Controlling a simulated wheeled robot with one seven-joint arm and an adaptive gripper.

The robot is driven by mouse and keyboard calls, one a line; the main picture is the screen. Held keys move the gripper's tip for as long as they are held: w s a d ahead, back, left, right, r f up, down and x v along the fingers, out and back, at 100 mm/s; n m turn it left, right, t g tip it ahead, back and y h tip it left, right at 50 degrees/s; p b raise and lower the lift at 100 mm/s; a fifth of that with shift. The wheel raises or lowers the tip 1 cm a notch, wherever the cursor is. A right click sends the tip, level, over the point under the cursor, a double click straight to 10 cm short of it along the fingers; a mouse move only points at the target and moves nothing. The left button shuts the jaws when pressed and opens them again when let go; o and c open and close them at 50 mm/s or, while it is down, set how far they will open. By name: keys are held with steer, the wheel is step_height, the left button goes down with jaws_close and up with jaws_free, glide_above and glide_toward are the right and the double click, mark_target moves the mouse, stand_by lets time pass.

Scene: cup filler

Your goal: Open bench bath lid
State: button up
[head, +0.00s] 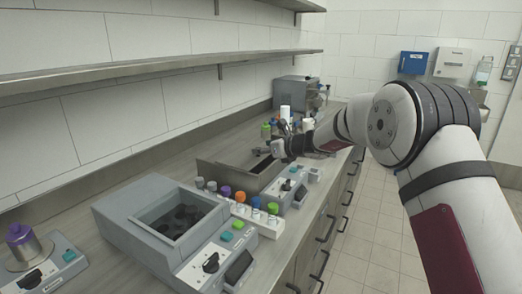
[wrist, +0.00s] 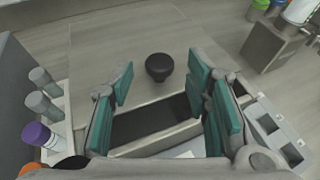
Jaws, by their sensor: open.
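The bench bath (head: 272,186) is a grey box in the middle of the bench in the head view. In the wrist view its flat lid (wrist: 105,62) carries a round black knob (wrist: 159,67). A dark gap (wrist: 150,120) shows beside the lid, so part of the bath looks uncovered. My gripper (head: 277,150) is over the bath; in the wrist view it (wrist: 162,95) is open, with teal finger pads on either side of the knob and gap. The knob is apart from both pads, and nothing is held.
A white rack (head: 268,226) with several coloured caps stands beside the bath. A larger grey box (head: 130,222) with a dark open well is at the front. A stirrer-like unit (head: 50,266) with a purple-topped vessel is at the left. A metal shelf (head: 160,68) runs above the bench.

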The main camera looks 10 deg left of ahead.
steer(key=shift+x, duration=1.3)
steer(key=shift+c, duration=0.4)
